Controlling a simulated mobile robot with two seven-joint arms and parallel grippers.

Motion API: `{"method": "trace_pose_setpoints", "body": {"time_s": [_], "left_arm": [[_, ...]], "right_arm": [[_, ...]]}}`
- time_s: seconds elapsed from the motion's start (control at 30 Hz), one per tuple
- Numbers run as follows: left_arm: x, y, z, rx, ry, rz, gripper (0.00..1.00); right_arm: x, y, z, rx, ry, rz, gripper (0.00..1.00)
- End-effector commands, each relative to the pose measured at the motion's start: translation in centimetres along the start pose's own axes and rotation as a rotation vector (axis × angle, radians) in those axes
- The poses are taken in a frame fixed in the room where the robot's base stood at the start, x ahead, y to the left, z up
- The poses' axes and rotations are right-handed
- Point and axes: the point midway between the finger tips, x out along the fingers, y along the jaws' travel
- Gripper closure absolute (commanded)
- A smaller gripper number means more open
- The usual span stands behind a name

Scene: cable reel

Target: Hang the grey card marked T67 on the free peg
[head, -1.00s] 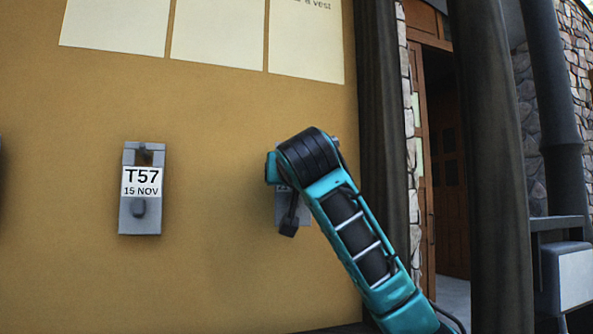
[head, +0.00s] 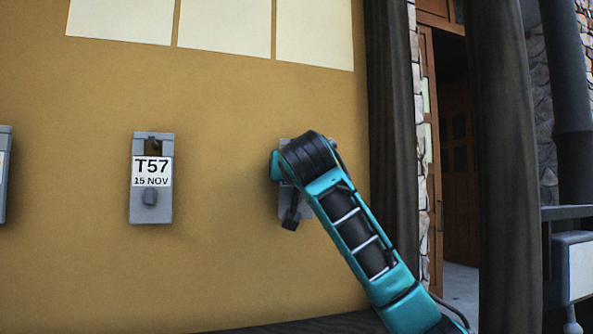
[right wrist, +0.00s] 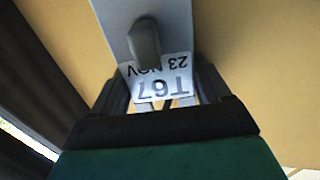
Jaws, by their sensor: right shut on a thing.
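The grey card T67 (right wrist: 170,20) is in my right gripper (right wrist: 163,85). In the right wrist view its white label reads T67, 23 NOV, upside down, and a grey knob stands out from its face. In the head view the card (head: 285,202) is in front of or against the tan board, mostly covered by my teal and black right arm; I cannot tell whether it touches. The right fingers close on the card's label end. No bare peg shows; the area behind the card is hidden. My left gripper is out of view.
A grey card T57 (head: 151,205) hangs on the tan board (head: 220,260), left of my right arm. Part of another grey holder (head: 3,180) shows at the left edge. Pale sheets (head: 225,30) are above. A dark post (head: 388,130) stands close on the right.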

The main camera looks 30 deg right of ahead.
Motion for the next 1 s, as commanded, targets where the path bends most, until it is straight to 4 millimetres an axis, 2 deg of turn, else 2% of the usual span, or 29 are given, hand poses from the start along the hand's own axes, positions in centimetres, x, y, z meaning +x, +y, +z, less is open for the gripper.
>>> {"method": "trace_pose_setpoints", "body": {"time_s": [0.37, 0.4, 0.6, 1.0], "left_arm": [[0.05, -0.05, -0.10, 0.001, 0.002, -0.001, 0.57], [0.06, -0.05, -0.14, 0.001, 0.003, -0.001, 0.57], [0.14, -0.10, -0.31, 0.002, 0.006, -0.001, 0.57], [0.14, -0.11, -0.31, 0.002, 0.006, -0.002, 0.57]], "right_arm": [[0.00, -0.01, 0.00, -0.001, 0.000, 0.000, 0.56], [0.00, -0.01, 0.00, -0.001, 0.000, 0.000, 0.21], [-0.02, -0.08, 0.00, -0.001, 0.000, -0.002, 0.02], [-0.04, -0.29, 0.03, -0.001, 0.000, -0.007, 0.00]]}}
